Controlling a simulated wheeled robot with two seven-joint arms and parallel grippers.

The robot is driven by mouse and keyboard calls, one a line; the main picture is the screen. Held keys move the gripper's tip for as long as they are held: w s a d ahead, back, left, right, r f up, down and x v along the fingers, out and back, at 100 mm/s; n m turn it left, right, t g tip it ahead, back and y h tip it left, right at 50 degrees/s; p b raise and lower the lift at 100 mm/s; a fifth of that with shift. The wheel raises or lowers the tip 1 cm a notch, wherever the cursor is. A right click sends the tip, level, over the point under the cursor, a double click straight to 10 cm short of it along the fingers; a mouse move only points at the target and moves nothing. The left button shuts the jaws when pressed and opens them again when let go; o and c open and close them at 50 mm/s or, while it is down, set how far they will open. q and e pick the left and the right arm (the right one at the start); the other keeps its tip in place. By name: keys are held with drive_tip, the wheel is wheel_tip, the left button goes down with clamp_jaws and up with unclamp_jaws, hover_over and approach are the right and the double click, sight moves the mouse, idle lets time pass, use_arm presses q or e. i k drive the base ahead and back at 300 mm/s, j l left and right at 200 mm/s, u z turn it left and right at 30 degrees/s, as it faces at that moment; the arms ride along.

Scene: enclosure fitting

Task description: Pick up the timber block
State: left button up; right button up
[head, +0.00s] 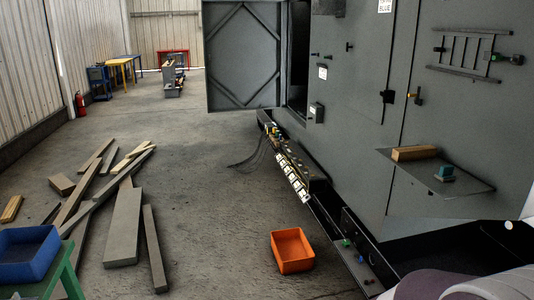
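A timber block (414,153), light brown and long, lies flat on a small grey shelf (440,183) that juts from the front of the large grey enclosure at the right. A small teal block (445,171) sits on the same shelf, to the right of and nearer than the timber block, apart from it. Neither of my grippers shows in the head view. A pale rounded shape at the bottom right corner may be part of my own arm.
Loose planks (123,228) lie on the floor at left. A blue bin (28,253) sits on a green table (66,272). An enclosure door (243,57) stands open. The middle floor is clear.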

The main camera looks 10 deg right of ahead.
sight(405, 155)
drive_tip(key=i+z, duration=0.15)
drive_tip(key=i, duration=0.35)
drive_tip(key=i+j+z, duration=0.15)
drive_tip(key=i, duration=0.35)
drive_tip(key=i+j+z, duration=0.15)
drive_tip(key=i, duration=0.35)
